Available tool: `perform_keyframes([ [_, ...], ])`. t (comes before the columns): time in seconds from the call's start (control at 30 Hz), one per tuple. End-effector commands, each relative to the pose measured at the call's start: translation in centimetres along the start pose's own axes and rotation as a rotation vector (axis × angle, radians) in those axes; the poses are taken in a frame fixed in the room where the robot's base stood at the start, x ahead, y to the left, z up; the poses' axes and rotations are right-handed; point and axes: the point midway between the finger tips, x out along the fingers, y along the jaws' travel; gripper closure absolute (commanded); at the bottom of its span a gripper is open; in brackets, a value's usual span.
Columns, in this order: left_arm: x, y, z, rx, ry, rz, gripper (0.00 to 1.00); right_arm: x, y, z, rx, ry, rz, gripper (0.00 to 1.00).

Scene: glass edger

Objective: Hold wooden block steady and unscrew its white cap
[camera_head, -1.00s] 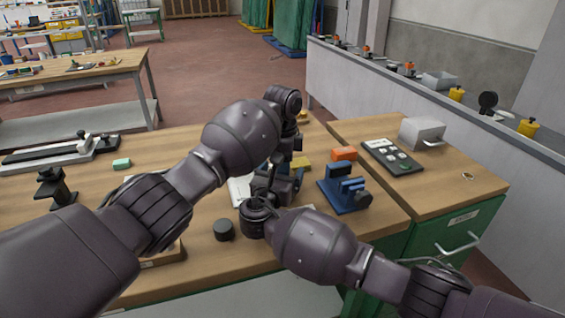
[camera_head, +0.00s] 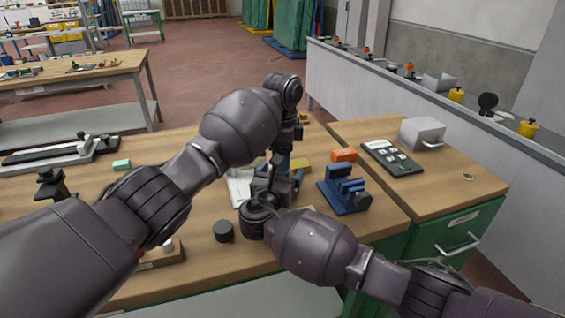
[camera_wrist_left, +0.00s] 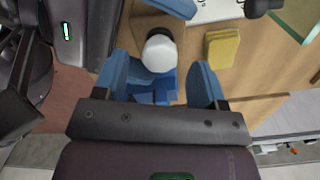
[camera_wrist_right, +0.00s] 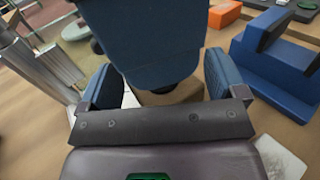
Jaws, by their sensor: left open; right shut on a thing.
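The white cap (camera_wrist_left: 159,53) shows round and pale in the left wrist view, with a dark edge at its top. My left gripper (camera_wrist_left: 164,78) is open, with its blue fingers spread on either side of the cap and apart from it in the picture. The wooden block (camera_wrist_right: 172,95) shows in part in the right wrist view. My right gripper (camera_wrist_right: 163,84) is shut on it. A large blue finger of my left gripper hides the block's upper part there. In the head view, my right gripper (camera_head: 283,184) is low over the bench, and the arms hide block and cap.
A blue fixture (camera_head: 344,190) stands just right of the grippers, with an orange block (camera_head: 343,155) behind it. A yellow pad (camera_wrist_left: 222,47) lies close by. A dark round puck (camera_head: 223,231) sits in front. The bench (camera_head: 215,206) has some bare wood at left.

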Motion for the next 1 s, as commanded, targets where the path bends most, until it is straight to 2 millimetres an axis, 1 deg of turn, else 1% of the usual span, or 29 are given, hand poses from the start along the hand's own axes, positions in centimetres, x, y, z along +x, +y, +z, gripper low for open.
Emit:
perform_keyframes([
  [0.03,-0.7,0.0,0.0,0.000,0.000,-0.001,0.35,0.0,0.0,0.0,-0.001,0.001,0.000,0.77],
  [0.13,-1.4,0.0,0.0,0.001,0.001,-0.001,0.35,0.0,0.0,0.0,-0.001,0.001,0.000,0.77],
  [0.37,-1.6,0.0,0.0,0.000,0.001,0.001,0.35,0.0,0.0,0.0,-0.001,0.000,0.000,0.77],
  [0.4,-1.6,0.0,0.0,0.001,0.001,0.001,0.35,0.0,0.0,0.0,-0.001,0.000,0.000,0.04],
  [0.43,-1.6,0.0,0.0,0.000,0.001,0.001,0.35,0.0,0.0,0.0,-0.001,0.000,0.000,0.00],
  [0.67,-1.6,0.0,0.0,0.000,0.000,0.001,0.35,-0.1,0.0,0.0,0.000,0.000,0.000,0.00],
  [0.77,-1.9,0.0,0.0,0.000,0.000,-0.002,0.35,-0.6,0.0,0.1,0.000,0.000,0.001,0.00],
  [0.87,-2.5,0.1,0.0,0.000,0.000,-0.007,0.35,-1.7,0.0,0.1,0.000,-0.001,0.002,0.00],
  [1.0,-3.7,0.1,0.0,0.000,-0.001,-0.017,0.35,-4.2,0.1,0.2,0.002,0.001,0.003,0.00],
])
